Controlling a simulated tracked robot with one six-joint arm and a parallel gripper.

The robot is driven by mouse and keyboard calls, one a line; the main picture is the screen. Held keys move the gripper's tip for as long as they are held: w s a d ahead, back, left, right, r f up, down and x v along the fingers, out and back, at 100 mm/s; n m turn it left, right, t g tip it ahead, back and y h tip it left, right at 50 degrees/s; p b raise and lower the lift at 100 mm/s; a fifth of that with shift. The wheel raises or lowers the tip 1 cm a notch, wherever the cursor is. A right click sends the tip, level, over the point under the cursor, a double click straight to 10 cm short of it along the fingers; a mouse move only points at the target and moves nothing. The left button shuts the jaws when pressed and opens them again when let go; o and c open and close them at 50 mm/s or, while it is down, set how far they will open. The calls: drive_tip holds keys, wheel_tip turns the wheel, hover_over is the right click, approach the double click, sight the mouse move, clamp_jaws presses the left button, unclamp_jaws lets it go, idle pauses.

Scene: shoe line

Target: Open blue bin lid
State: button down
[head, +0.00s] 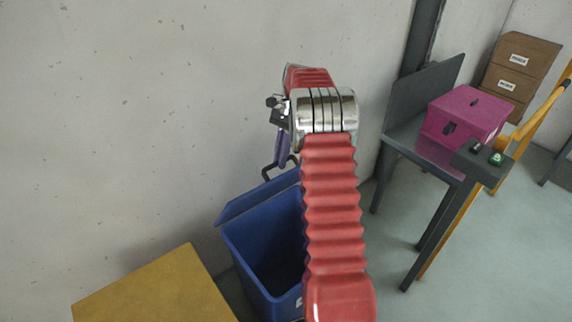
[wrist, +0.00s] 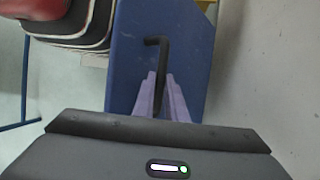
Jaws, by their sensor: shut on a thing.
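The blue bin (head: 247,272) stands against the wall, left of my red arm, its dark inside showing from above. Its blue lid (head: 255,197) is raised and tilted at the back left side of the opening; it also fills the middle of the wrist view (wrist: 185,45). A black bent handle (wrist: 156,42) sticks out from the lid. My gripper (wrist: 161,80) has purple fingers on both sides of this handle and is shut on it. In the head view my gripper (head: 281,155) is partly hidden behind my wrist. My arm covers the bin's right side.
A yellow-topped surface (head: 155,290) stands left of the bin. At the right is a dark grey table (head: 425,150) with a magenta box (head: 465,115). The wall is close behind the bin.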

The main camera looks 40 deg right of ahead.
drive_tip(key=w+r, duration=0.1)
drive_tip(key=w, duration=0.7)
drive_tip(key=shift+w, duration=0.2)
idle(0.8)
drive_tip(key=shift+w+a+r, duration=0.15)
idle(0.5)
drive_tip(key=c, duration=2.1)
unclamp_jaws()
drive_tip(key=o, duration=0.3)
drive_tip(key=shift+r, duration=0.15)
drive_tip(key=shift+o, duration=0.2)
drive_tip(key=shift+r, duration=0.1)
